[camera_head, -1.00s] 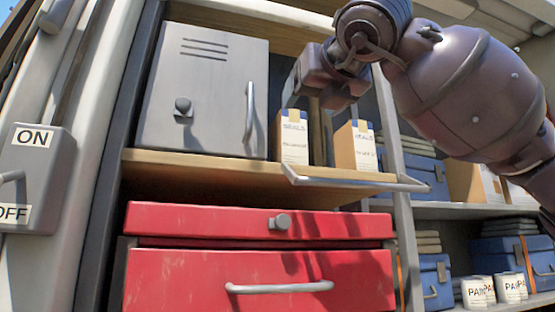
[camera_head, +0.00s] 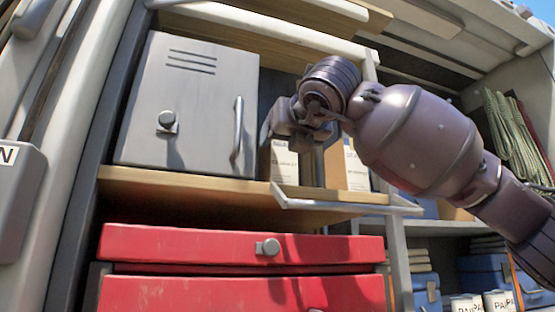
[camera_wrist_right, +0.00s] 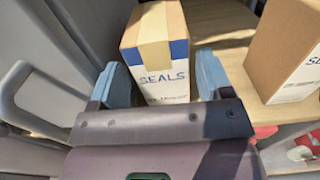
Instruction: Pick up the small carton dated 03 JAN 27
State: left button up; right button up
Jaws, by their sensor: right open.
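Two small brown cartons with white labels stand on the wooden shelf: the left carton (camera_head: 284,160) and the right carton (camera_head: 347,168). In the right wrist view, the left carton (camera_wrist_right: 158,50) has tan tape on top and a label reading "SEALS"; the right carton (camera_wrist_right: 285,50) also reads "SEALS". No date is legible on either. My right gripper (camera_head: 284,138) is at the left carton, partly covering its top. In the right wrist view my right gripper (camera_wrist_right: 158,80) is open, one blue finger on each side of that carton; contact cannot be told. My left gripper is not in view.
A grey metal box (camera_head: 195,100) with a handle stands close left of the cartons. A metal rail (camera_head: 340,203) runs along the front edge of the wooden shelf (camera_head: 170,187). Red drawers (camera_head: 200,245) are below. Blue cases and paint cans (camera_head: 497,302) stand lower right.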

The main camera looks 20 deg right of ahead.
jog(key=shift+w+p, duration=0.35)
jog(key=shift+w, duration=1.3)
jog(key=c, duration=0.7)
jog(key=shift+c, duration=0.5)
